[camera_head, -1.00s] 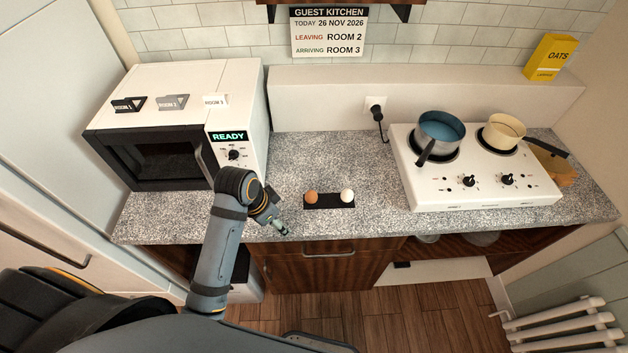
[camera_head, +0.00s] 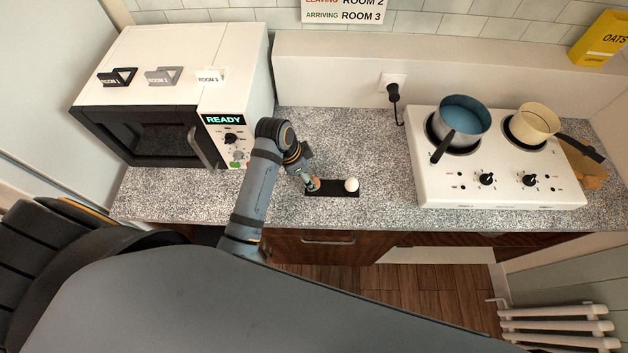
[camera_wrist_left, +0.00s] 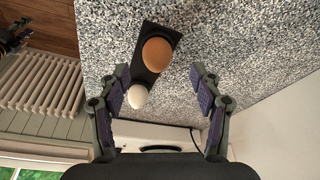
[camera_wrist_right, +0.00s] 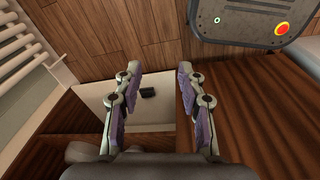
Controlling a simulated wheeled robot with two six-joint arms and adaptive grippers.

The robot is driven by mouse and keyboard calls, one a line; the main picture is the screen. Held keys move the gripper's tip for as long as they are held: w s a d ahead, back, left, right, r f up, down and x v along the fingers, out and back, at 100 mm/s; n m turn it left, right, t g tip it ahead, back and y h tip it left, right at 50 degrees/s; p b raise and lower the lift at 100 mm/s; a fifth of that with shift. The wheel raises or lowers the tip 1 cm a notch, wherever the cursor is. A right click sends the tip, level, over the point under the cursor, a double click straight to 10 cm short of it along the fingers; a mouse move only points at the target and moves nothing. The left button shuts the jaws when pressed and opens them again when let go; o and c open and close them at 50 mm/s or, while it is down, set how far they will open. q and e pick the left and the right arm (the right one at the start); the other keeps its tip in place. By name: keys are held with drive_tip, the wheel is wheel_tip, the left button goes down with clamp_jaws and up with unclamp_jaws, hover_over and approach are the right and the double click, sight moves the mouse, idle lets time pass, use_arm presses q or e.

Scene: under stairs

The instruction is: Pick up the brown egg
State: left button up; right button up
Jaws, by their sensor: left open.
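The brown egg (camera_wrist_left: 157,54) sits on a small black holder (camera_wrist_left: 170,38) on the speckled counter, with the white egg (camera_wrist_left: 137,96) beside it. In the head view the brown egg (camera_head: 315,184) is partly hidden by my left gripper (camera_head: 310,183), and the white egg (camera_head: 351,185) is clear at its right. In the left wrist view my left gripper (camera_wrist_left: 159,78) is open and empty, with the brown egg between and beyond its fingertips. My right gripper (camera_wrist_right: 159,75) is open and empty, low beside wooden cabinet fronts and above the floor.
A white microwave (camera_head: 180,55) stands left of my left arm. A white hob (camera_head: 480,190) with a blue pot (camera_head: 462,115) and a cream pan (camera_head: 535,122) is at the right. Counter between holder and hob is clear.

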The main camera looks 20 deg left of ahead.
use_arm(q)
drive_tip(key=shift+d+p+x, duration=0.2)
drive_tip(key=shift+p+x, duration=0.65)
drive_tip(key=shift+x, duration=1.4)
drive_tip(key=shift+s, duration=0.1)
drive_tip(key=c, duration=1.3)
use_arm(e)
drive_tip(key=shift+s+d+r, duration=0.1)
drive_tip(key=shift+s+r, duration=0.05)
drive_tip(key=shift+r, duration=0.4)
drive_tip(key=shift+s+d+r, duration=0.1)
drive_tip(key=shift+s+r, duration=0.05)
drive_tip(key=shift+r, duration=0.35)
use_arm(q)
drive_tip(key=shift+o, duration=0.2)
